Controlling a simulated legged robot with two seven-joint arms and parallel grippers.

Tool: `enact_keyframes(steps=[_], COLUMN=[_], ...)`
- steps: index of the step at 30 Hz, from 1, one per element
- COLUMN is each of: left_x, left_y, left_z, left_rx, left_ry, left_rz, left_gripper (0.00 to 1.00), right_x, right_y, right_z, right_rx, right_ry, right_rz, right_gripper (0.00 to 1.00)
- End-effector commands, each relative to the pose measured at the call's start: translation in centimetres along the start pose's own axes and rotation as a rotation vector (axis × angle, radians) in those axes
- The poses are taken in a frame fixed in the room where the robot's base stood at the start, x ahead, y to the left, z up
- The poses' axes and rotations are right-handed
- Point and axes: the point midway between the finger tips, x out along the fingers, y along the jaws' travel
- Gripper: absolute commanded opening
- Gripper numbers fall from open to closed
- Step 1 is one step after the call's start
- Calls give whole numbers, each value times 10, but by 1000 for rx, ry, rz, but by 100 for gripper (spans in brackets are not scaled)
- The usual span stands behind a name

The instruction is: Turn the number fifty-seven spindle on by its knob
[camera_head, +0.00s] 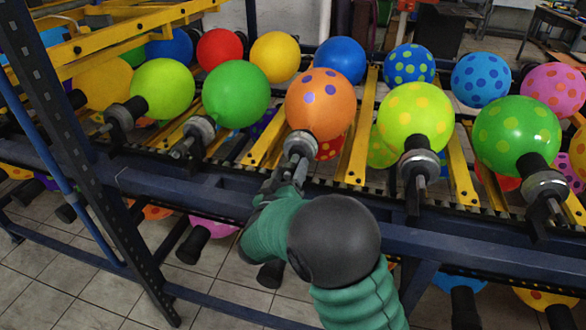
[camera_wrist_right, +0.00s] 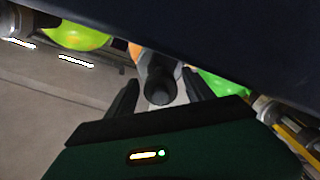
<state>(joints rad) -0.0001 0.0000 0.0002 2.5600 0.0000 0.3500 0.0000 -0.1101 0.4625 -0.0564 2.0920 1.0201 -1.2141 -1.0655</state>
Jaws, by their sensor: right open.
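An orange balloon with purple dots (camera_head: 318,104) sits on a spindle with a grey metal collar (camera_head: 301,144) at the front of the rack. My right gripper (camera_head: 285,178) is just below and in front of this spindle. In the right wrist view its two dark fingers (camera_wrist_right: 162,78) are apart, with the spindle's dark round knob (camera_wrist_right: 160,87) showing between them. I cannot tell whether the fingers touch it. No number is readable on any spindle, so I cannot tell which one is fifty-seven. My left gripper is not in view.
Neighbouring spindles hold a plain green balloon (camera_head: 236,94) on the left and a yellow-green dotted balloon (camera_head: 416,116) on the right. A dark blue rail (camera_head: 400,236) runs across below the spindles. More balloons hang beneath it, and a dark post (camera_head: 90,170) stands at left.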

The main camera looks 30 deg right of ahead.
Motion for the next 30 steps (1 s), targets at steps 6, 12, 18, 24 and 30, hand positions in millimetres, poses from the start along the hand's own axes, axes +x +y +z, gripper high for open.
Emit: enact_keyframes(steps=[6,12,18,24,30], left_x=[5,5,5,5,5], left_y=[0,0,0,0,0], left_z=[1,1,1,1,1], left_rx=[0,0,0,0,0], left_ry=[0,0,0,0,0], left_rz=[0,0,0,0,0], left_gripper=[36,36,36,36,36], right_x=[27,29,29,29,28], right_y=[-1,0,0,-1,-1], right_z=[0,0,0,0,0], right_rx=[0,0,0,0,0], right_ry=[0,0,0,0,0], right_rz=[-1,-2,-2,-3,-3], right_gripper=[61,61,44,18,0])
